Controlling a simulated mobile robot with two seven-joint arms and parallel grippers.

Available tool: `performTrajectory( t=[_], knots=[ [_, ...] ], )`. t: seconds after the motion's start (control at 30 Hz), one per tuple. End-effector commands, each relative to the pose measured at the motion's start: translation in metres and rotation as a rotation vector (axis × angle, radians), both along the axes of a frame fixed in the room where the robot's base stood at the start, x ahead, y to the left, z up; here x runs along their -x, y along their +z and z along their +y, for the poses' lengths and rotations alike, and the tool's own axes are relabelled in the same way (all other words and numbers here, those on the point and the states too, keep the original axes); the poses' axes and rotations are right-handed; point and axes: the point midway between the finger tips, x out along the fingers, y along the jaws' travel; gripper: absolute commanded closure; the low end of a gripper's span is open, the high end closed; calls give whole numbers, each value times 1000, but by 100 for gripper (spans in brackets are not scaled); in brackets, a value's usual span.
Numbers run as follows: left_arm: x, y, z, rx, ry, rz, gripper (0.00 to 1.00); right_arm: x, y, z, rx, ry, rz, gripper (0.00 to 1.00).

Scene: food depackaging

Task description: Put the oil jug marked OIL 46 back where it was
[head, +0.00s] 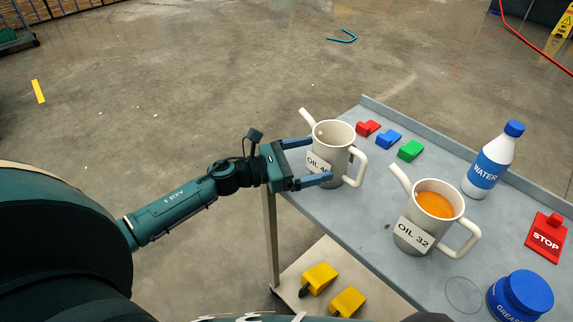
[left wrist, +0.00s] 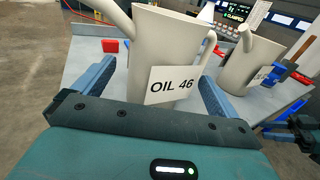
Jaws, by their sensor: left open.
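The oil jug marked OIL 46 (head: 336,136) is a cream jug with a spout and a handle, upright at the cart top's near left edge. Its label is partly covered in the head view but reads OIL 46 in the left wrist view (left wrist: 171,85). My left gripper (head: 322,159) is open, with one blue finger on each side of the jug's body. I cannot tell whether the fingers touch it. A second jug marked OIL 32 (head: 412,238), holding orange liquid, stands to the right. A thin circle outline (head: 463,294) marks the bare cart top beside it.
Red (head: 368,128), blue (head: 388,139) and green (head: 411,150) blocks lie behind the jugs. A water bottle (head: 489,163), a red STOP sign (head: 546,237) and a blue grease tub (head: 521,296) stand at right. Yellow blocks (head: 320,277) lie on the lower shelf.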

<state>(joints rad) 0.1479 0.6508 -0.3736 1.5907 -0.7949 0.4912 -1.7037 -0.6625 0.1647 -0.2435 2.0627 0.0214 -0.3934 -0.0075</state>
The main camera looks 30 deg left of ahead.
Motion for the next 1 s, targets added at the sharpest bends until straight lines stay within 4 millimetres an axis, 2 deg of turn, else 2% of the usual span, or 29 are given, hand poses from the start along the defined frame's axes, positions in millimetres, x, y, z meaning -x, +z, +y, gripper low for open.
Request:
performTrajectory(
  t=[0.1,0.33,0.5,1.0],
  knots=[
    [20,-4,20,-3,1,3,2,0,-4,3,-5,7,-9,64],
    [44,-2,43,0,-1,1,2,-1,1,6,-12,18,-30,64],
    [49,0,49,0,-1,0,2,1,0,7,-13,25,-31,64],
    [49,1,49,0,-1,0,2,1,1,8,-12,28,-31,64]
  ],
)
